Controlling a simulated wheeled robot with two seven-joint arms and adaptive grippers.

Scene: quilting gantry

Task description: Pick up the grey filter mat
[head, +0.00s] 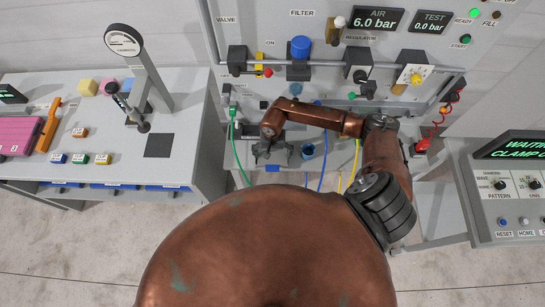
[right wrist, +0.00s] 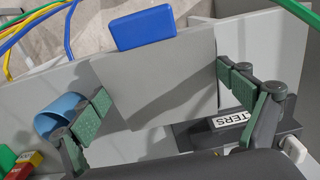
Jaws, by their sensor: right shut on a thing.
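The grey filter mat (right wrist: 158,80) is a flat grey square in the right wrist view. My right gripper (right wrist: 165,95) has its green-padded fingers at the mat's left and right edges, shut on it. Whether the mat is clear of the surface below is hard to tell. In the head view my right gripper (head: 271,150) is over the shelf below the gantry panel, and the mat cannot be made out there. My left gripper is not in view.
A dark holder with a label ending in "LTERS" (right wrist: 236,118) is beside the right finger. A blue cup (right wrist: 60,114) is near the left finger. A blue block (right wrist: 145,28) lies beyond the mat. Coloured hoses, including a green one (head: 236,148), hang around the shelf.

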